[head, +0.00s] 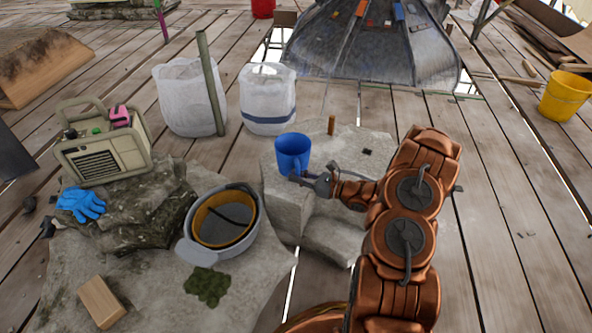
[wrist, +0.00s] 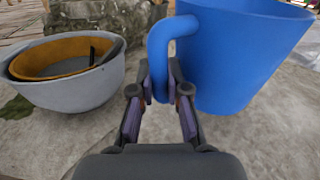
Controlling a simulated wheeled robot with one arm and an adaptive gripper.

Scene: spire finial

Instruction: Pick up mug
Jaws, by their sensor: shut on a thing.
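The blue mug (head: 292,152) stands upright on a pale stone block (head: 330,215) in the head view. In the wrist view the mug (wrist: 240,55) fills the upper right, with its handle (wrist: 160,50) on its left side. My gripper (head: 307,179) reaches the mug from the lower right in the head view. In the wrist view its fingers (wrist: 160,88) are shut on the lower part of the handle. I cannot clearly tell whether the mug's base touches the stone.
A grey hard hat (head: 222,222), upside down, lies left on the rock. Blue gloves (head: 80,204) and a beige radio-like box (head: 103,147) are further left. White sacks (head: 188,97) stand behind.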

